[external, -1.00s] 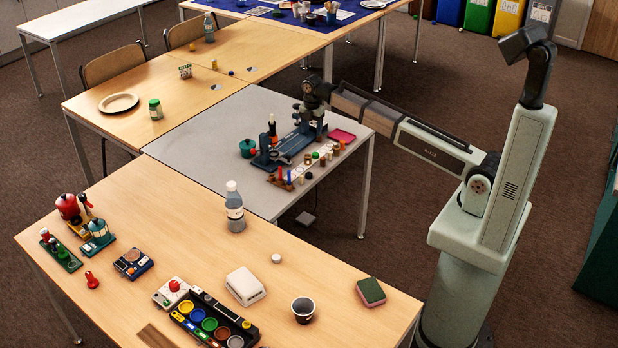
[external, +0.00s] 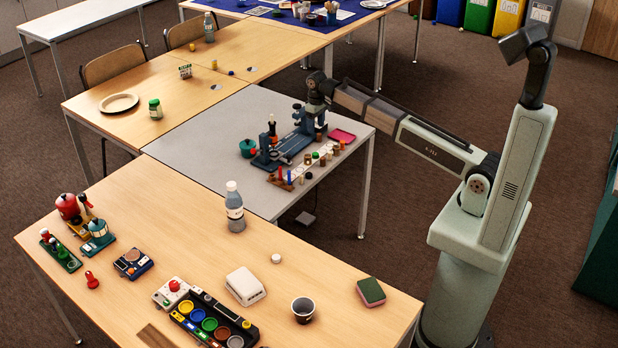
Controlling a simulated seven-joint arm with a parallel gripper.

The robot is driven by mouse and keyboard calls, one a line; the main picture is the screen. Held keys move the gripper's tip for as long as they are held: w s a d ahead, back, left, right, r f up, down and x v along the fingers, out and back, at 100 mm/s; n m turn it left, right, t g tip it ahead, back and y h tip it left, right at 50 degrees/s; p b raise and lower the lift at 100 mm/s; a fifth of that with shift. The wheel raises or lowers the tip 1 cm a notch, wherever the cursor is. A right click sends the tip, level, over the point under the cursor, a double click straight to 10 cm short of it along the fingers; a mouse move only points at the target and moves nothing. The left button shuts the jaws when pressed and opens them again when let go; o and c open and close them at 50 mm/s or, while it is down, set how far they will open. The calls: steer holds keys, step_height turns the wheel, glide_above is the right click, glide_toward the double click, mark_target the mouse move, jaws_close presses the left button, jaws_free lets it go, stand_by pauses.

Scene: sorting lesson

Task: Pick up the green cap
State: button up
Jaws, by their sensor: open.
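My gripper (external: 318,132) points down over the grey table (external: 205,140), at the right end of a blue stand (external: 292,146). It is open; its fingertips are small and hard to make out against the stand. A low wooden rack (external: 300,180) in front of the stand bears small coloured pieces. A small green piece (external: 315,155) among them may be the green cap, but it is too small to be sure. A jar with a green lid (external: 155,108) stands on the wooden table further left.
A pink block (external: 342,135) lies just right of my gripper. A teal pot (external: 248,148) stands left of the stand. A bottle (external: 235,207) stands on the front wooden table. The grey table's left part is clear.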

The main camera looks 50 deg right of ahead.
mark_target(316, 153)
steer(key=shift+f+m, duration=2.3)
steer(key=shift+m, duration=0.75)
steer(key=shift+f+m, duration=2.35)
steer(key=shift+m, duration=0.75)
steer(key=shift+f+m, duration=2.3)
steer(key=shift+m, duration=0.75)
jaws_close()
